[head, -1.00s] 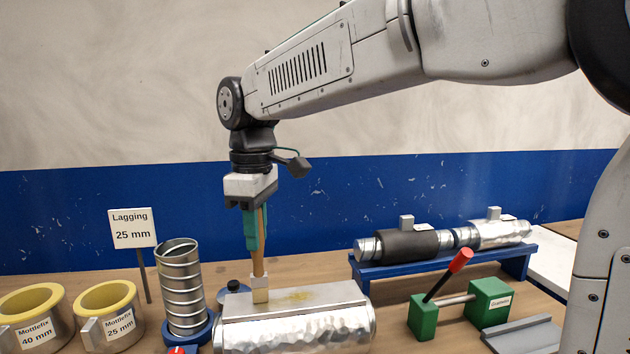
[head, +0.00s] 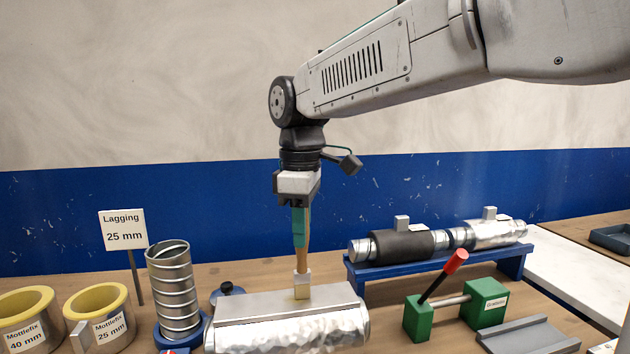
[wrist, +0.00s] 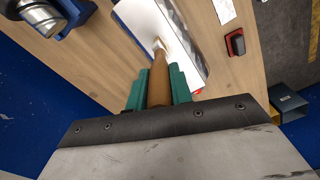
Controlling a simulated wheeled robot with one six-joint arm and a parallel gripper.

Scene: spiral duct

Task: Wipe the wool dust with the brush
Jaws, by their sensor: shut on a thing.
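My gripper (head: 301,228) points down with its green fingers shut on the wooden handle of the brush (head: 302,265). The brush stands upright, its pale head (head: 302,285) over the flat top of the silver metal casing (head: 235,305), apparently touching it. In the wrist view the brush handle (wrist: 159,80) runs from between the fingers to the casing (wrist: 145,22). The yellowish wool dust (head: 304,296) shows only as a faint trace by the brush head; the brush hides part of that spot.
A ribbed spiral duct (head: 175,290) stands left of the casing, near two yellow-lined rings (head: 97,312) and a "Lagging 25 mm" sign (head: 124,229). A blue rack (head: 435,265) with pipes and a green clamp with a red-tipped lever (head: 417,318) stand to the right.

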